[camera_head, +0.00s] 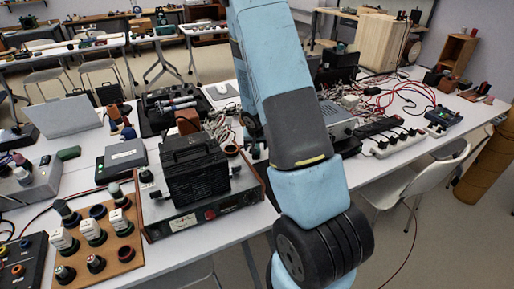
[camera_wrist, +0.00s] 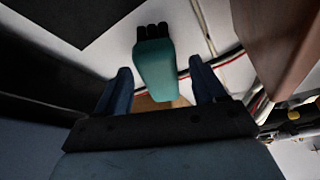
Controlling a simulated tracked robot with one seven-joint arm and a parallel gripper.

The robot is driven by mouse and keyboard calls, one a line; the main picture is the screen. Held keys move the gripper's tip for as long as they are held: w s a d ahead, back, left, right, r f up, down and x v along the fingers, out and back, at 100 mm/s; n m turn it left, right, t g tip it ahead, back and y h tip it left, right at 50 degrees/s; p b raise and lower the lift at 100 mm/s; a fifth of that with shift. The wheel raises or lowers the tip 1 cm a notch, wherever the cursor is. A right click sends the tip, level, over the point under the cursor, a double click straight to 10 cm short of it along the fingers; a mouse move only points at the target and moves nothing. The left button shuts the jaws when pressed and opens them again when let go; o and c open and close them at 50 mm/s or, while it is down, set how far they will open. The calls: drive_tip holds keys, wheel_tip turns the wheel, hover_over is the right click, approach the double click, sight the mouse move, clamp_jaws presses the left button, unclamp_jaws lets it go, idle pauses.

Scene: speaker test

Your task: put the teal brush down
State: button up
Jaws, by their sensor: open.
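The teal brush (camera_wrist: 155,66) shows in the wrist view as a teal block with short black bristles at its top end. My gripper (camera_wrist: 160,72) is open, with one dark blue finger on each side of the brush and a visible gap on both sides. The brush's lower end reaches between the fingers. It appears over a white surface (camera_wrist: 186,28); I cannot tell if it rests flat on it. In the head view I cannot make out the brush or my fingers.
In the wrist view, cables (camera_wrist: 222,58) run beside the brush, a brown wooden block (camera_wrist: 275,40) stands right, and a dark panel (camera_wrist: 70,18) lies upper left. In the head view, the white table is crowded with a black-topped instrument (camera_head: 195,172), a knob board (camera_head: 98,240) and power strips (camera_head: 392,143).

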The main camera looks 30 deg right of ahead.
drive_tip(key=s+a+r+n, duration=0.15)
drive_tip(key=s+r, duration=0.35)
drive_tip(key=r, duration=0.5)
drive_tip(key=s+a+r+t, duration=0.1)
drive_tip(key=s+a+r, duration=0.25)
drive_tip(key=r, duration=0.55)
drive_tip(key=s+a+r, duration=0.2)
drive_tip(key=s+r, duration=0.3)
drive_tip(key=r, duration=0.5)
drive_tip(key=s+a+r+n+y, duration=0.1)
drive_tip(key=s+a+r, duration=0.2)
drive_tip(key=s, duration=0.5)
drive_tip(key=s+a+r+n, duration=0.2)
drive_tip(key=s+r, duration=0.4)
drive_tip(key=s, duration=0.3)
drive_tip(key=shift+a+r+t+y, duration=0.3)
drive_tip(key=shift+a+y, duration=0.1)
drive_tip(key=shift+a, duration=0.2)
drive_tip(key=shift+w, duration=0.15)
